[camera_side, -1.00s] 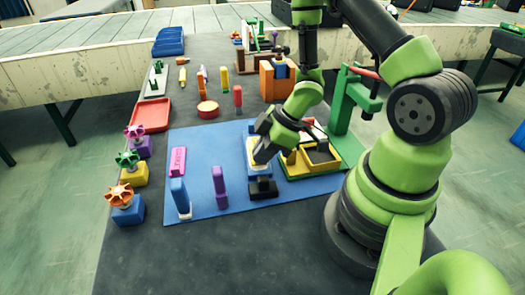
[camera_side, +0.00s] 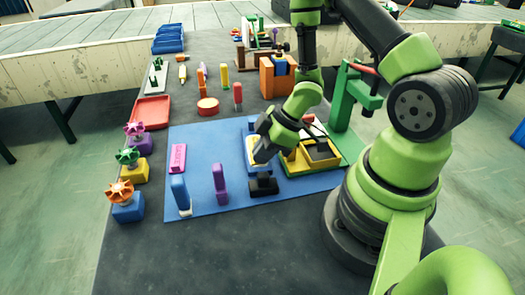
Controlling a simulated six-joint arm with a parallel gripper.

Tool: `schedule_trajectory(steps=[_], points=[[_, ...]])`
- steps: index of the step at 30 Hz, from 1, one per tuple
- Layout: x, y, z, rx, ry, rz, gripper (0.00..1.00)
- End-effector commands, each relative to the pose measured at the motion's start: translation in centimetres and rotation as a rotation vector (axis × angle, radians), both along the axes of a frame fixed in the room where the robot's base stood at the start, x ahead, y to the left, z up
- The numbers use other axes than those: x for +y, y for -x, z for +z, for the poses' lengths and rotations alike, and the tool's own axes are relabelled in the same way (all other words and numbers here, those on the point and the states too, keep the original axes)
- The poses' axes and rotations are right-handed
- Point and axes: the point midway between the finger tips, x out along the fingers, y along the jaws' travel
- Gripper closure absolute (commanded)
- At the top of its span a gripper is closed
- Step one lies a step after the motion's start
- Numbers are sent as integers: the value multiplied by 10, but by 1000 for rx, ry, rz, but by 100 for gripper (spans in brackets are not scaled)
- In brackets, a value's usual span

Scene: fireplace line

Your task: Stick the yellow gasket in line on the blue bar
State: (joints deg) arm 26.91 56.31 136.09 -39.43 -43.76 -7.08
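My gripper (camera_side: 263,151) points down and left over the right part of the blue mat (camera_side: 205,150). Its fingertips are close to a blue piece with a pale, yellowish face (camera_side: 250,147), which they partly cover. I cannot tell whether they touch it or how far apart they are. A blue upright bar (camera_side: 179,190) with a white foot stands at the mat's front left. I cannot make out the yellow gasket clearly; the yellowish patch by the fingertips may be part of it.
A black block (camera_side: 263,186) stands just in front of my gripper. A yellow open box (camera_side: 321,155) is to the right, with a green stand (camera_side: 350,105) behind. A purple upright piece (camera_side: 219,182) and a pink block (camera_side: 178,158) stand on the mat. Valve blocks (camera_side: 126,201) line the left edge.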

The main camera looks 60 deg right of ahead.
Motion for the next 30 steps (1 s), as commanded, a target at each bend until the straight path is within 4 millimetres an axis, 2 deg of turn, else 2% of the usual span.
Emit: schedule_trajectory(steps=[11,12,15,30], points=[[0,0,0,2,0,-2,100],[0,0,0,3,0,-3,88],[0,0,0,2,1,-3,67],[-1,-1,0,0,2,-5,67]])
